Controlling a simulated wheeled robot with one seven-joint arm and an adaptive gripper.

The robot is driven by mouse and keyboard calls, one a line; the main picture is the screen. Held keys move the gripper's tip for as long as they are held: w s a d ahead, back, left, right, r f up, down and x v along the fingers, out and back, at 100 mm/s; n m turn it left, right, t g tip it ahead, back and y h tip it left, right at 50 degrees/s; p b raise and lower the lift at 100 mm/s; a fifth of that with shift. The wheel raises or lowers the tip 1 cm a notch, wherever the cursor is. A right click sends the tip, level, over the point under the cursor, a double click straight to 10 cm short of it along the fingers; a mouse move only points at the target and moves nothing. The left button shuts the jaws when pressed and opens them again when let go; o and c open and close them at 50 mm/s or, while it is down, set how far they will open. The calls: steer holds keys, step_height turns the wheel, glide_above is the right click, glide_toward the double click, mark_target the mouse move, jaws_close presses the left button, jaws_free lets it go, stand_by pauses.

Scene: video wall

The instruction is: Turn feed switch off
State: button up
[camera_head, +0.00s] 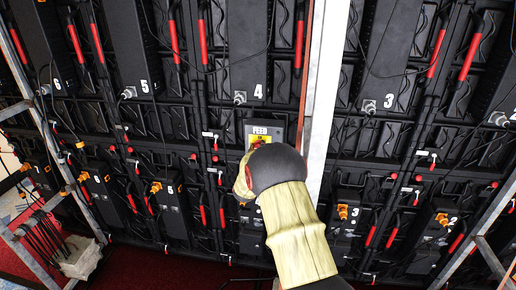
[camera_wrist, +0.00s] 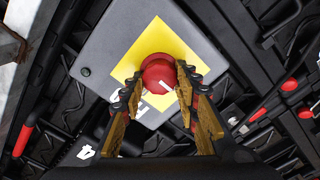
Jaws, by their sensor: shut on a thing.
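The feed switch is a red round knob (camera_wrist: 158,74) with a white mark, on a yellow plate on a grey box. In the wrist view my gripper (camera_wrist: 157,88) has one finger on each side of the knob, closed on it. In the head view the grey box labelled FEED (camera_head: 262,130) stands near the middle of the wall. My gripper (camera_head: 243,172) reaches up to it there, and my arm hides most of the yellow plate and the knob.
Black video wall panels with numbers, red handles and cables fill the back. A white upright post (camera_head: 325,90) runs just right of the feed box. Metal frame struts (camera_head: 55,185) stand at the left, with a cable bundle (camera_head: 80,258) near the red floor.

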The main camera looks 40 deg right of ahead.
stand_by(0.5)
steer(key=o, duration=1.2)
steer(key=shift+c, duration=0.2)
steer(key=v, duration=1.2)
steer(key=shift+w, duration=0.1)
